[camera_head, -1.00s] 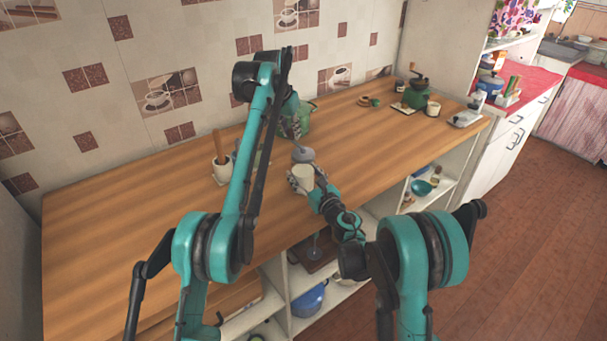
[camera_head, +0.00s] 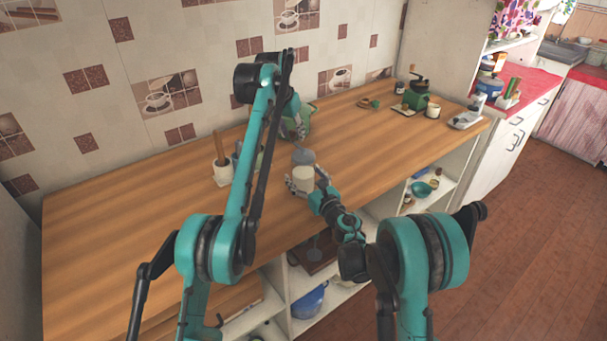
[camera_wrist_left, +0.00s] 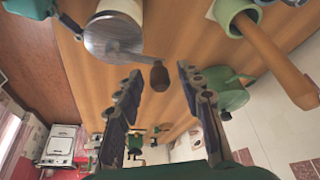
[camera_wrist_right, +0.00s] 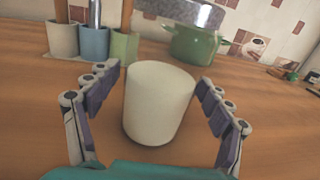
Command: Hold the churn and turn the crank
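The churn (camera_head: 303,177) stands upright near the counter's front edge, with a whitish lower body and a grey metal lid (camera_head: 304,157). The white body (camera_wrist_right: 160,105) fills the space between my right gripper's fingers (camera_wrist_right: 159,85), which close in on both sides of it. In the left wrist view the lid (camera_wrist_left: 112,38) carries a crank with a brown knob (camera_wrist_left: 159,76). My left gripper (camera_wrist_left: 158,68) is open above the lid. Its fingertips are on either side of the knob, with visible gaps. In the head view my left gripper (camera_head: 293,130) is partly hidden by its own arm.
A green pot (camera_wrist_right: 195,45) stands behind the churn. White, blue and green crocks (camera_wrist_right: 93,42) with utensils stand to the left. A green coffee grinder (camera_head: 417,93) and a white mug (camera_head: 433,110) are at the far right. The counter's left part is clear.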

